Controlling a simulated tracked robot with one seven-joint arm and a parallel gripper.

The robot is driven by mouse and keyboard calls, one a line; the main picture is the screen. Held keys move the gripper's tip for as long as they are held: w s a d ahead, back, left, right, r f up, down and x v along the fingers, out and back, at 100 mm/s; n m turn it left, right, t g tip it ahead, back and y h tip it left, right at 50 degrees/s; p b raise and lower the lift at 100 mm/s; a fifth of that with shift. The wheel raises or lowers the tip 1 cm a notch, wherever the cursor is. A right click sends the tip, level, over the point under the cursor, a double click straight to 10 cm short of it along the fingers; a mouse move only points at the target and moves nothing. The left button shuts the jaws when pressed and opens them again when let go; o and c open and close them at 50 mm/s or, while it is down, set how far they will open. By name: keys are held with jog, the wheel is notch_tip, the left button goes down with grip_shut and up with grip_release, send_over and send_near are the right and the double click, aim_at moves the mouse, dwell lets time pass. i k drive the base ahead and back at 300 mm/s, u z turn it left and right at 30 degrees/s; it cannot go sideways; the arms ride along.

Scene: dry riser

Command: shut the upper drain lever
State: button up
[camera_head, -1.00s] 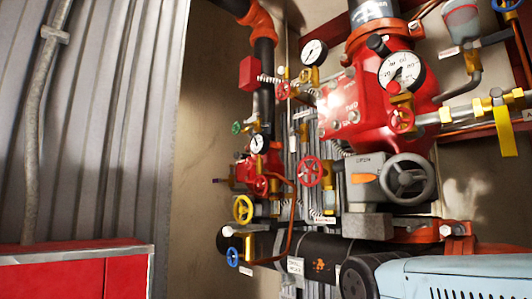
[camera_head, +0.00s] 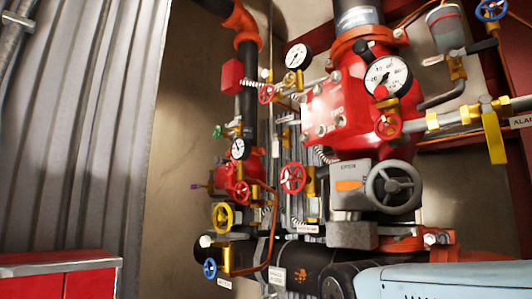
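A yellow lever (camera_head: 496,140) hangs down from a brass valve on a horizontal silver pipe at the right, crosswise to the pipe. Part of a label beside it (camera_head: 521,121) reads "ALAR". I cannot tell from labels which handle is the upper drain lever. My gripper is not in the picture. A light blue arm part of mine fills the lower right corner, with a dark round joint at its left end.
A red cabinet (camera_head: 60,280) stands at lower left before a corrugated wall.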

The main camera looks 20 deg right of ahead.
aim_at(275, 144)
jog(key=u, duration=0.05)
jog(key=k, duration=1)
jog(key=u, duration=1.05)
jog(key=i, duration=0.5)
jog(key=z, duration=0.25)
